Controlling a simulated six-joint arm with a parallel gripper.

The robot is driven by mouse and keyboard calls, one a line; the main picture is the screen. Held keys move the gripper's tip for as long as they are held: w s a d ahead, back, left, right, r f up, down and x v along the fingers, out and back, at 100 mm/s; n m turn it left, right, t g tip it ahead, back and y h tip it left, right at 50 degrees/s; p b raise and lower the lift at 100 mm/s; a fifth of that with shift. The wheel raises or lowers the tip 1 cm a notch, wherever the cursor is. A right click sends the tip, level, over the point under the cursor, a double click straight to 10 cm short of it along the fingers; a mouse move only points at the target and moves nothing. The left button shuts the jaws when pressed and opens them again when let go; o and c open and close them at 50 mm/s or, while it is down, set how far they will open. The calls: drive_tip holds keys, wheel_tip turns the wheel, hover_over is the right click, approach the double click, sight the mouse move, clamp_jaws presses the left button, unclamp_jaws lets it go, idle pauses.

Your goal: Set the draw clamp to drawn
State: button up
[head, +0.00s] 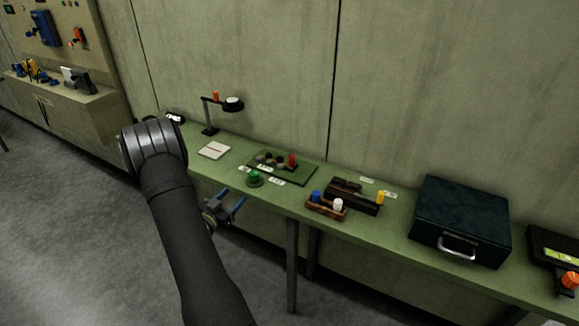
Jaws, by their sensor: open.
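No part is marked clearly enough for me to tell which is the draw clamp. A dark block fixture with an upright yellow handle (380,198) sits on the green bench, right of centre. A green board (293,176) with a red upright piece (292,160) and several dark round parts lies to its left. A dark device with an orange knob (570,280) is at the right edge, partly cut off. My gripper (234,205), with blue-grey fingers, is open and empty in front of the bench's near edge, left of these fixtures.
A brown tray (325,211) holds a blue and a white piece. A green knob (254,178) stands near the front edge. A dark case (461,220) fills the bench's right part. A lamp (232,104) and white pad (214,150) are at left. The wall rises directly behind.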

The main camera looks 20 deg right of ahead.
drive_tip(key=c, duration=0.3)
drive_tip(key=n+g+y, duration=0.1)
drive_tip(key=n+g, duration=0.5)
drive_tip(key=n, duration=2.8)
approach(290, 158)
drive_tip(key=shift+m, duration=0.3)
drive_tip(key=x, duration=1.1)
drive_tip(key=shift+w+f, duration=0.1)
drive_tip(key=shift+f, duration=0.05)
clamp_jaws()
